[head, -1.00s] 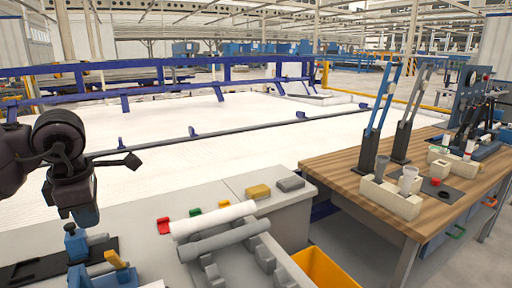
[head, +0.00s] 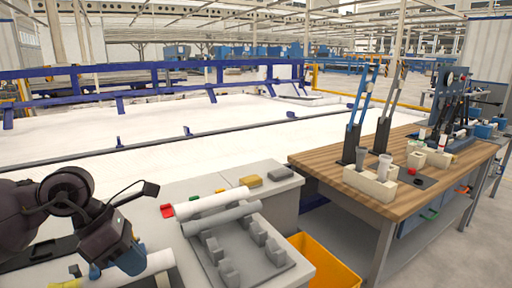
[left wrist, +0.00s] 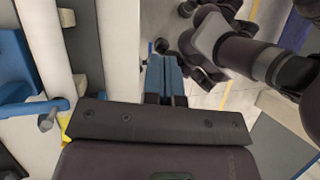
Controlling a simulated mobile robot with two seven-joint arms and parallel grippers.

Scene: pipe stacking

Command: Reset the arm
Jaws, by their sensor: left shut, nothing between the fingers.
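My left gripper (left wrist: 165,78) shows in the left wrist view with its two blue-grey fingers together and nothing between them. In the head view my left arm comes in at the lower left, and its wrist hangs over the left part of the grey bench; the fingertips are hard to make out there.
A wooden table (head: 330,165) with a beige holder (head: 368,186) stands at the right. A yellow bin (head: 325,262) sits below the bench's right side.

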